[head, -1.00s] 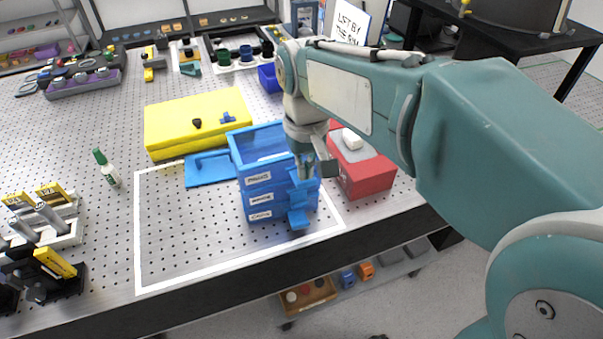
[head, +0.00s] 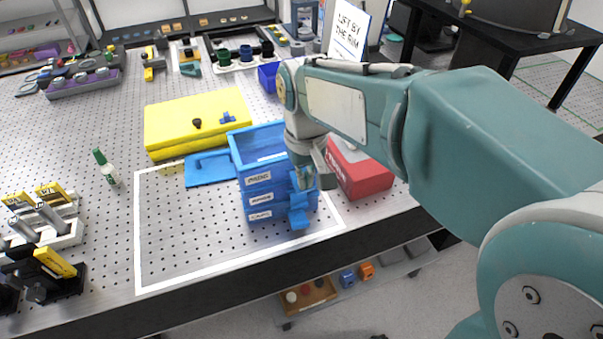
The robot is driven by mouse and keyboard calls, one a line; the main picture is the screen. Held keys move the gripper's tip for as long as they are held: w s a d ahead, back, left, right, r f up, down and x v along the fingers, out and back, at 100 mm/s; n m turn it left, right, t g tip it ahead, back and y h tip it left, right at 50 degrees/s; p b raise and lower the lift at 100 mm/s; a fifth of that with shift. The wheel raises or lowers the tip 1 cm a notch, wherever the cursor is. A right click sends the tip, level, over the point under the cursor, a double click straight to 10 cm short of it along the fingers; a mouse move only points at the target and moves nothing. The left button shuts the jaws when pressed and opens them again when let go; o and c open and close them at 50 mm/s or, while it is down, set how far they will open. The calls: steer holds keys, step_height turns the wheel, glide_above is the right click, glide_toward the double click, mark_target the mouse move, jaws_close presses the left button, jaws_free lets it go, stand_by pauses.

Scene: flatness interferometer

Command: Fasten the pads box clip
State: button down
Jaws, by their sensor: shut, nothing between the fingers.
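A stack of blue boxes (head: 262,208) stands inside the white outline on the bench. The top one, the pads box (head: 258,178), is open at the top, and its label seems to read PADS. Blue clip parts (head: 298,214) show on the stack's right front side, with a lower tab hanging outward. My gripper (head: 306,180) is shut and empty, pointing down at the upper clip on that side. It partly hides this clip, so I cannot tell whether they touch or whether the clip is fastened.
A blue lid with a handle (head: 208,169) lies left of the stack. A yellow case (head: 200,122) is behind, and a red box (head: 362,176) stands close on the right, partly behind my gripper. The outlined area left of the stack is clear.

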steer(key=shift+f, duration=0.7)
steer(key=shift+r, duration=0.1)
steer(key=shift+r, duration=3.95)
steer(key=s+d+f+m+t, duration=0.1)
steer(key=s+d+f+t, duration=0.1)
steer(key=s+d, duration=0.3)
steer(key=s+d+f+m+t, duration=0.2)
steer(key=s+d+t, duration=0.1)
steer(key=s+d, duration=0.2)
steer(key=s, duration=0.2)
steer(key=shift+s+d+f+t, duration=0.3)
steer(key=shift+d+f, duration=0.1)
